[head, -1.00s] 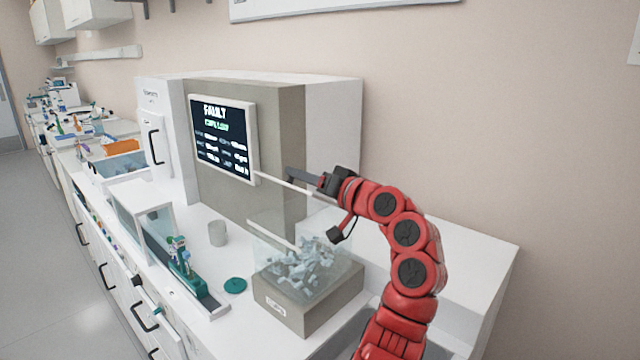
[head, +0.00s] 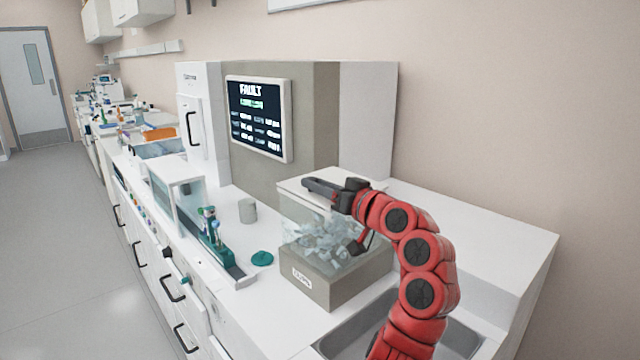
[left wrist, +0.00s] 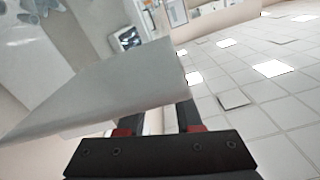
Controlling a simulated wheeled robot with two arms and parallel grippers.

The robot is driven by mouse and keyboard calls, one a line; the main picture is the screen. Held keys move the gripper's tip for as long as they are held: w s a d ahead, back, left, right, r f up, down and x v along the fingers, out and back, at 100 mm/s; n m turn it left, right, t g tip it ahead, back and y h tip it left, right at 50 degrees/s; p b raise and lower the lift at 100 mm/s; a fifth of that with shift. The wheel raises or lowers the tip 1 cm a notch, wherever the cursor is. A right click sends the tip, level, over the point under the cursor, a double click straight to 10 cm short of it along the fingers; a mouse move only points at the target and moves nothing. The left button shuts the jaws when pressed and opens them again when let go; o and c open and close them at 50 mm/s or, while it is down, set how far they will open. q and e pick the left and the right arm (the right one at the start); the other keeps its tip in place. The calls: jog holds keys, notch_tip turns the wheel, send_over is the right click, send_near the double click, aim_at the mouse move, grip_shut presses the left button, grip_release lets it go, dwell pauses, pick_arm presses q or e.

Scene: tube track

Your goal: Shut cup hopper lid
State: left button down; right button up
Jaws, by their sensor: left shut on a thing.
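The cup hopper (head: 335,285) is a clear box on a grey labelled base, with pale cups (head: 318,240) heaped inside. Its lid (head: 328,172) is a white panel, lying close to level over the box. I cannot tell if its front edge touches the rim. My left gripper (head: 308,185) is at the lid's near side and shut on it. In the left wrist view the lid (left wrist: 100,95) is a pale sheet in front of the fingers, hiding part of them. My right gripper is out of view.
The machine's screen (head: 258,119) reads FAULT. A green disc (head: 262,258), a grey cup (head: 247,211) and a tube track (head: 215,240) stand left of the hopper. A sink (head: 350,345) lies in front of it, and a wall behind.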

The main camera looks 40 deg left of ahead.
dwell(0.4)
pick_arm(q)
jog(key=c, duration=0.6)
grip_release()
jog(key=shift+a+f, duration=0.1)
jog(key=s+d, duration=0.2)
jog(key=d, duration=1.5)
jog(key=shift+s+d+b, duration=0.15)
jog(key=shift+s+b, duration=0.1)
jog(key=shift+b, duration=0.1)
